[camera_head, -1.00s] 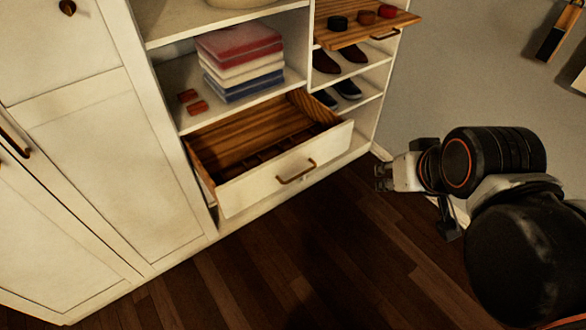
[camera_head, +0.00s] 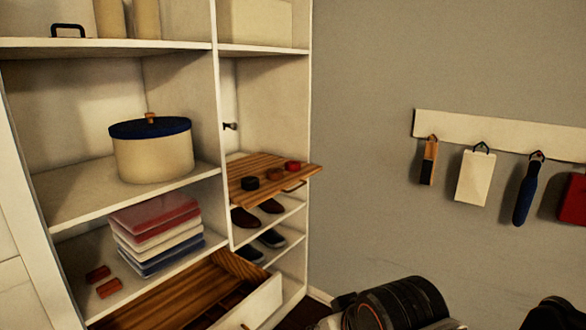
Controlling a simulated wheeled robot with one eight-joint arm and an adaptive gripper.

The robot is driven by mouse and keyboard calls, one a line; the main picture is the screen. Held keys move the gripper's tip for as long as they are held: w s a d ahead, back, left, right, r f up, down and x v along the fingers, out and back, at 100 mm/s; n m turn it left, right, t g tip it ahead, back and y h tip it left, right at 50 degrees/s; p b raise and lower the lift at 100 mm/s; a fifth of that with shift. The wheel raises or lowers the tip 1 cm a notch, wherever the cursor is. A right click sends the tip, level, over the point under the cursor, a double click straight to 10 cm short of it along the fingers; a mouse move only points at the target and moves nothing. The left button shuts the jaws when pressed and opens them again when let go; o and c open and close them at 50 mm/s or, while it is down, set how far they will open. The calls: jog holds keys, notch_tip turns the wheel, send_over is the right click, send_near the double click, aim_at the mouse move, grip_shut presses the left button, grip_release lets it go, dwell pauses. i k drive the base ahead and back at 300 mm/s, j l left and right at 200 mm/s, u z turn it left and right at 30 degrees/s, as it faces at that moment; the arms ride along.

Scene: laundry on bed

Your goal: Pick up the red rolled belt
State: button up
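The red rolled belt (camera_head: 293,166) lies at the right end of a pulled-out wooden tray (camera_head: 262,187) in the wardrobe's right-hand column. A brown rolled belt (camera_head: 275,174) lies beside it, and a black rolled belt (camera_head: 250,183) lies further left on the same tray. My arm shows at the bottom right, below and to the right of the tray and apart from it. My gripper is outside the frame.
Below the tray, shoes (camera_head: 258,213) stand on shelves. An open drawer (camera_head: 262,300) juts out at the bottom. Folded clothes (camera_head: 155,232) and a lidded pot (camera_head: 152,155) sit on left shelves. A hook rail (camera_head: 480,131) hangs on the right wall.

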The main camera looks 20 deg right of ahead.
aim_at(291, 166)
jog(key=i+l, duration=0.2)
jog(key=i, duration=0.25)
jog(key=i+l, duration=0.2)
jog(key=i, duration=0.2)
